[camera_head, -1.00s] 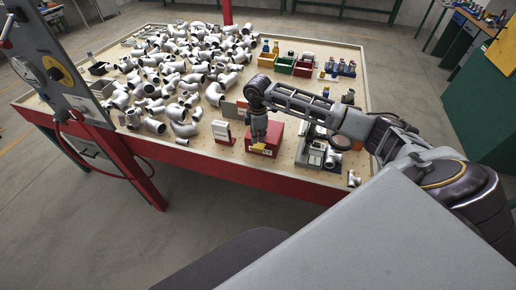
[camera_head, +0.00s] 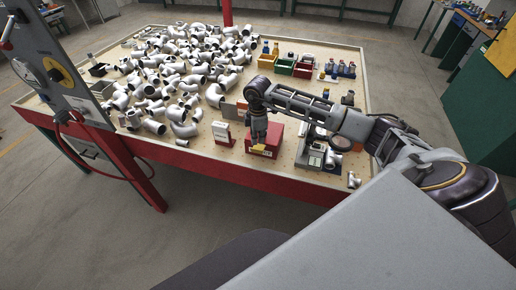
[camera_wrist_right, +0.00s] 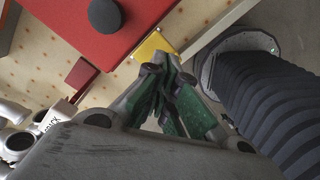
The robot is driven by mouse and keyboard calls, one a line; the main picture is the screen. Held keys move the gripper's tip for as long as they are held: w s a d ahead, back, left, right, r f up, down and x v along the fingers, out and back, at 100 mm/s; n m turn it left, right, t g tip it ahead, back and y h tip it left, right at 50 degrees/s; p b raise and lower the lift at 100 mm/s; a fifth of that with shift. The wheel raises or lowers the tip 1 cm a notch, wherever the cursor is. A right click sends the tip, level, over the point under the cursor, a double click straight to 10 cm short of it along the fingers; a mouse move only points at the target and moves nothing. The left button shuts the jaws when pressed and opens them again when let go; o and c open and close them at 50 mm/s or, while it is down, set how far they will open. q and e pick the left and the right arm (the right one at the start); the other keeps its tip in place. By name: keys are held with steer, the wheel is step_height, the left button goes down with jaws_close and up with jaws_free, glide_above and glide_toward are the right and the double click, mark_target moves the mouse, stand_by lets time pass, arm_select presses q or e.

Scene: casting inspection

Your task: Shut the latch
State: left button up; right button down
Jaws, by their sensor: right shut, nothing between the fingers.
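A red box (camera_head: 273,143) stands at the front edge of the table. A small yellow piece, apparently the latch, is at the box's front side; it shows in the right wrist view (camera_wrist_right: 154,47). My right gripper (camera_head: 258,147) points down at the front left of the box, and in the right wrist view its fingers (camera_wrist_right: 170,62) are together with nothing between them. The fingertips are close to the yellow piece; whether they touch it I cannot tell. The arm and gripper hide part of the box. My left gripper is not in view.
Many white pipe fittings (camera_head: 213,95) cover the left of the table (camera_head: 215,149). A white and red block (camera_head: 222,134) stands left of the box. A grey device (camera_head: 314,156) is to the right. Green (camera_head: 285,67) and red bins (camera_head: 303,70) stand at the back.

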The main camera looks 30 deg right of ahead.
mark_target(258, 152)
steer(key=shift+f+b, duration=2.3)
steer(key=shift+f, duration=1.7)
steer(key=shift+w+d+r, duration=0.1)
steer(key=shift+w+d, duration=0.05)
stand_by(0.4)
steer(key=shift+s+a+p, duration=0.55)
steer(key=shift+s+a, duration=0.45)
steer(key=shift+a, duration=0.15)
step_height(258, 152, up, 8)
steer(key=p, duration=0.5)
stand_by(1.2)
